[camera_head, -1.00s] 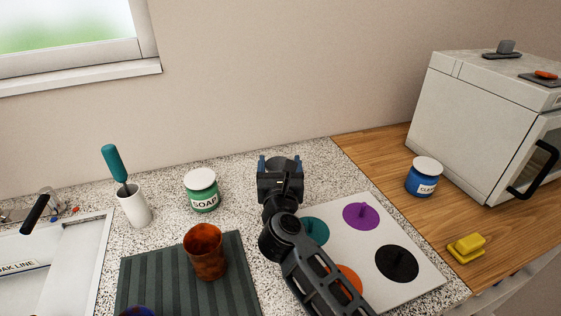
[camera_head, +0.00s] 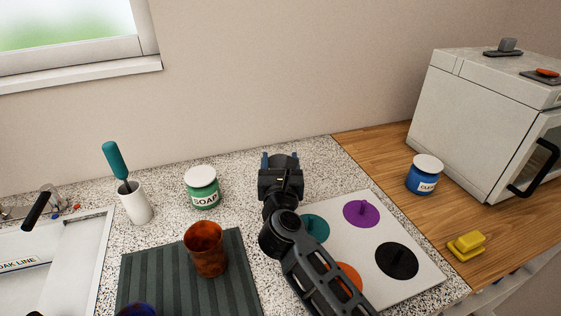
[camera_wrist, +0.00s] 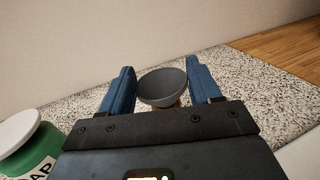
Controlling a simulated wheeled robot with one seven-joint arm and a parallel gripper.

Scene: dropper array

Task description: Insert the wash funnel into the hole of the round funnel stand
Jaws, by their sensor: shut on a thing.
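The wash funnel (camera_wrist: 162,86) shows in the wrist view as a dark grey bowl, wide end up, between the two blue fingers. My gripper (camera_wrist: 160,80) is shut on it. In the head view my gripper (camera_head: 280,160) is over the speckled counter near the wall, behind the panel of coloured discs, and my arm hides the funnel. A small orange-brown patch (camera_wrist: 178,104) shows just below the funnel in the wrist view. I cannot tell whether it is the round funnel stand or whether the funnel touches it. No stand is clear in the head view.
A green soap jar (camera_head: 202,188) stands left of my gripper. The white panel (camera_head: 340,201) with coloured discs lies under my arm. A rusty cup (camera_head: 206,250) stands on the ridged mat (camera_head: 150,275). A blue jar (camera_head: 424,175) and yellow sponge (camera_head: 466,246) are on the right.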

